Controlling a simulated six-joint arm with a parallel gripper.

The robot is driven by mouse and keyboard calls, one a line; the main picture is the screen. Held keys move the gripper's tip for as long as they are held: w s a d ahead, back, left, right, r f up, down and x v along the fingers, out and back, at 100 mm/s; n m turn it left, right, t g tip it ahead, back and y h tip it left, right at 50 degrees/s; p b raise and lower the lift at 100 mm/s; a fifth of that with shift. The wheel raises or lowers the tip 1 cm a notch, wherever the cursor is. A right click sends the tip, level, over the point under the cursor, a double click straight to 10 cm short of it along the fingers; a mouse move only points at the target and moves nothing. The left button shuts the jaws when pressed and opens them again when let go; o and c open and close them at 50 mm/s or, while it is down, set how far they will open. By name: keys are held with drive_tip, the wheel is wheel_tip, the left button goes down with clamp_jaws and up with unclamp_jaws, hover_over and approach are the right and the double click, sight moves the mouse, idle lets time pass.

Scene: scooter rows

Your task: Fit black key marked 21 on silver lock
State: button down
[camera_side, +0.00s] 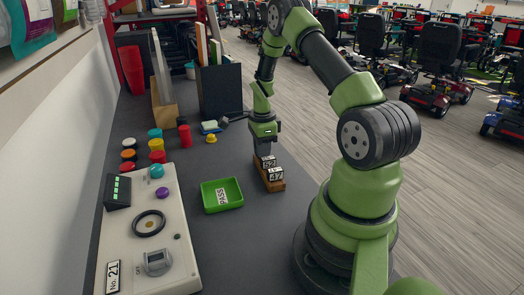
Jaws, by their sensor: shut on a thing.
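My gripper (264,149) points down at the far end of a small wooden block (272,186) and is shut on a dark piece, which looks like a black key, mostly hidden by the fingers. Black-and-white number tags (272,168) stand on the block; the nearest seems to read 47 and one behind it 52. I cannot read a 21 there. A silver lock (158,262) sits on the near end of the pale panel (180,232) at left. A plate marked No. 21 (113,277) is beside it.
A green tray (235,206) marked PASS lies between panel and block. The panel also carries a black ring (149,223) and a purple knob (162,193). Coloured caps (157,145) stand behind it. Boards (219,92) stand at the back. Dark table is clear in front of the tray.

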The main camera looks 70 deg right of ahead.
drive_tip(key=shift+n, duration=0.3)
drive_tip(key=r, duration=0.9)
drive_tip(key=shift+w+a, duration=0.3)
drive_tip(key=w+a+r+n, duration=0.1)
drive_tip(key=w+a+n, duration=0.2)
drive_tip(key=a+n, duration=0.35)
drive_tip(key=w+a+n, duration=0.4)
drive_tip(key=a+n, duration=0.2)
drive_tip(key=a, duration=0.1)
drive_tip(key=s+a+n, duration=0.1)
drive_tip(key=a+n, duration=0.6)
drive_tip(key=a, duration=0.1)
drive_tip(key=s+a+n, duration=0.1)
drive_tip(key=a+n, duration=0.7)
drive_tip(key=s+a+r+n, duration=0.1)
drive_tip(key=s+a+n, duration=0.1)
drive_tip(key=a+n, duration=0.6)
drive_tip(key=shift+s+r, duration=0.1)
drive_tip(key=shift+n, duration=0.45)
drive_tip(key=shift+s+a+f, duration=0.1)
drive_tip(key=shift+a+f, duration=0.1)
drive_tip(key=shift+f, duration=1.2)
drive_tip(key=shift+s+a+f, duration=0.1)
drive_tip(key=shift+a+f, duration=0.05)
drive_tip(key=shift+f, duration=1.25)
drive_tip(key=shift+f, duration=0.9)
